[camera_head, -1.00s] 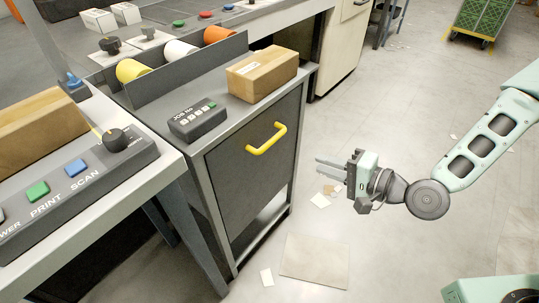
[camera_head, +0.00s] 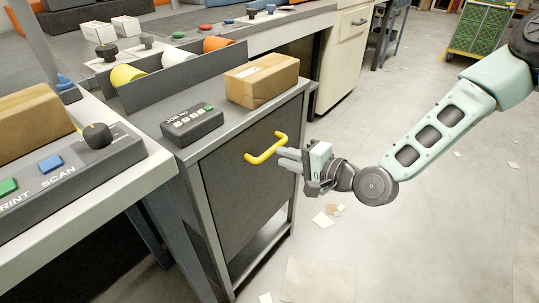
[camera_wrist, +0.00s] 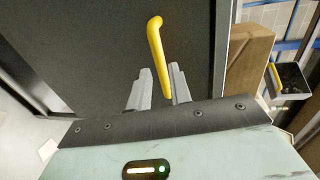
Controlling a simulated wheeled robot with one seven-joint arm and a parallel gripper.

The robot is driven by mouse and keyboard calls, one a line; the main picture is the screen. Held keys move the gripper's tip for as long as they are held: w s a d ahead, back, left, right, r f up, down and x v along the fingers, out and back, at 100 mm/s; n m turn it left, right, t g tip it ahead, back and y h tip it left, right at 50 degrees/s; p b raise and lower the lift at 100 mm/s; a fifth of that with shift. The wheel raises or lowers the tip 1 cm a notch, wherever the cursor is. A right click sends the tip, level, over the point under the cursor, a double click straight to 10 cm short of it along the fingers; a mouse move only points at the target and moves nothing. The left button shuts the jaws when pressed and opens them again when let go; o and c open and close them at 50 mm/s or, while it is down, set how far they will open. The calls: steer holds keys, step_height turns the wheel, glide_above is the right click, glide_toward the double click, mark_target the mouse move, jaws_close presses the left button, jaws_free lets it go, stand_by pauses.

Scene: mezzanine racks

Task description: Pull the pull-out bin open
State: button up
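The pull-out bin (camera_head: 240,200) is a dark grey front panel in a grey-framed cabinet, and it looks closed. Its yellow bar handle (camera_head: 265,149) is near the top of the panel. The handle also shows in the wrist view (camera_wrist: 157,55), running between the two fingers.
A cardboard box (camera_head: 262,80) and a dark button box (camera_head: 192,124) sit on the cabinet top. A workbench with a control panel (camera_head: 75,165) stands at the left. The floor right of the cabinet is mostly clear, with scattered paper scraps (camera_head: 323,219) and a flat sheet (camera_head: 318,280).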

mark_target(272, 153)
steer(key=x, duration=0.5)
steer(key=shift+w+a+b, duration=0.25)
steer(key=shift+a+b, duration=0.05)
steer(key=shift+a, duration=0.05)
